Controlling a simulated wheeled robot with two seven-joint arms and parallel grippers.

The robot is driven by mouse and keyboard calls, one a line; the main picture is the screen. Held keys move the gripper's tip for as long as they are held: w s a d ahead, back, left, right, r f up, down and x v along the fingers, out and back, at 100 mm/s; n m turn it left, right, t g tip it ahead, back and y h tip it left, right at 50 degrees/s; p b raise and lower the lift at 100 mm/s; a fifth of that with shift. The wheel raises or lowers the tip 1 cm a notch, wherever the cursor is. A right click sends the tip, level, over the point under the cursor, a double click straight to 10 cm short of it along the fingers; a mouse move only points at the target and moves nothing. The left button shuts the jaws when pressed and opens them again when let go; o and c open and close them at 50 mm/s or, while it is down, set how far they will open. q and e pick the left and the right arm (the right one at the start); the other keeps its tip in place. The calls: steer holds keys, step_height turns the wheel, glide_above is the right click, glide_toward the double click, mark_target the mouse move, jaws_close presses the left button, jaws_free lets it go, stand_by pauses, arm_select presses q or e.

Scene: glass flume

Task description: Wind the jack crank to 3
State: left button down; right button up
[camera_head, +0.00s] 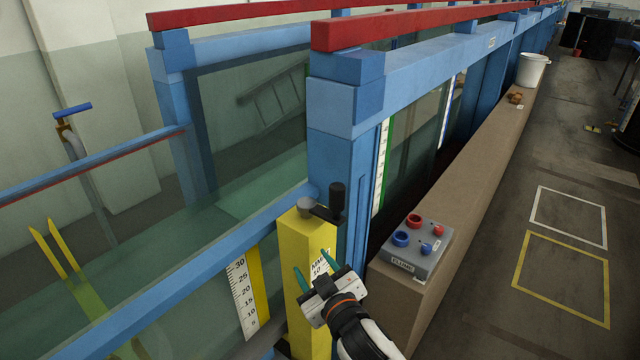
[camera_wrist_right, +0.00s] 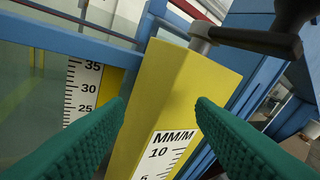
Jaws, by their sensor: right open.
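The jack crank (camera_head: 322,207) sits on top of a yellow jack column (camera_head: 311,243). It has a grey hub, a dark arm and an upright black handle (camera_head: 337,197) on its right end. A scale marked MM/M (camera_wrist_right: 165,150) is on the column's face, with 10 and 5 readable; I cannot make out a pointer. My right gripper (camera_head: 314,278) is open and empty in front of the column, below the crank. In the right wrist view its green fingers (camera_wrist_right: 160,120) are spread apart, with the crank arm (camera_wrist_right: 250,38) above them. My left gripper is not in view.
A grey control box (camera_head: 416,248) with red and blue buttons stands on the brown ledge at right. A blue flume post (camera_head: 345,150) rises behind the crank. A ruler (camera_head: 243,298) is on the glass wall at left. A white bucket (camera_head: 532,70) stands farther back.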

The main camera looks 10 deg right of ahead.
steer(key=w+a+r+n+t+y, duration=0.1)
steer(key=a+r+n+y, duration=0.45)
steer(key=r, duration=0.25)
steer(key=w+a+r+n+t+y, duration=0.1)
steer(key=a+r+n+y, duration=0.45)
steer(key=r, duration=0.25)
steer(key=s+a+r+n+g+y, duration=0.2)
steer(key=a+r+n+g+y, duration=0.4)
steer(key=n+g, duration=0.25)
steer(key=n+g+h, duration=1)
steer(key=n+h, duration=0.1)
steer(key=h, duration=0.9)
glide_toward(337, 186)
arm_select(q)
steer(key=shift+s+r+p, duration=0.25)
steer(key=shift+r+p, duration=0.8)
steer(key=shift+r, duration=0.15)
arm_select(e)
step_height(337, 186, down, 11)
steer(key=shift+d+r, duration=0.15)
